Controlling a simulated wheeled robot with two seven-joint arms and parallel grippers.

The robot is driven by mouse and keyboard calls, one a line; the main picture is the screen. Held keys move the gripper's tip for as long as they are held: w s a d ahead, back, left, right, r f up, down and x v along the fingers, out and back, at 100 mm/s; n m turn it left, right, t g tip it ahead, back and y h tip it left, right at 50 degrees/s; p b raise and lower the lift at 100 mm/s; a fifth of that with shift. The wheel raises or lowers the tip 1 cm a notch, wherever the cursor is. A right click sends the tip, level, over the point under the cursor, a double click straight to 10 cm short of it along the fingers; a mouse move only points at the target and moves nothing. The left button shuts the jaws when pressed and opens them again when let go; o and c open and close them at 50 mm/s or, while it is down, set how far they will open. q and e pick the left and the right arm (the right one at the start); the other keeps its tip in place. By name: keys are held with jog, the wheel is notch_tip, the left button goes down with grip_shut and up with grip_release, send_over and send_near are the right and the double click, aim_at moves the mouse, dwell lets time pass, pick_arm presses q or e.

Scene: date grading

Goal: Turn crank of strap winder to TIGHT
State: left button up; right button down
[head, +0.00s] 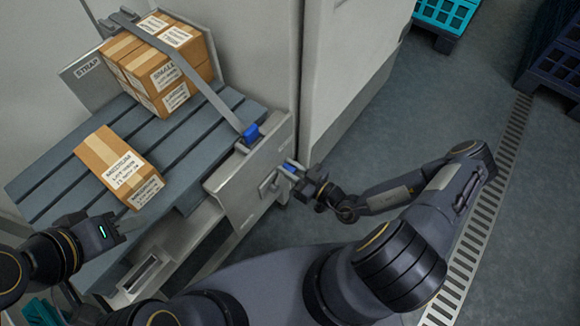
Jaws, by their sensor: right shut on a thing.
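The strap winder (240,187) is a grey metal panel at the right front edge of the slatted pallet bench. Its crank (287,168), with a blue part, sticks out on the panel's right side. My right gripper (303,178) is shut on the crank and partly hides it; the TIGHT mark cannot be read. A grey strap (190,72) runs from the STRAP plate (85,66) over the stacked cartons to a blue buckle (251,133) by the winder. My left gripper (103,230) is at the lower left, near the bench's front edge; its fingers are not clear.
Several small cartons (150,72) stand stacked at the back of the slatted bench (60,165). A pale cabinet (340,70) stands behind the winder. Teal (447,14) and dark blue crates (555,65) are far right. The floor at right is clear.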

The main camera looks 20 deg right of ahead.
jog(key=shift+d+f, duration=0.15)
jog(key=shift+f, duration=0.25)
jog(key=c, duration=1.4)
grip_release()
jog(key=shift+o, duration=1)
jog(key=shift+r, duration=0.15)
jog(key=v, duration=0.7)
jog(key=shift+s+d, duration=0.15)
jog(key=shift+s, duration=0.2)
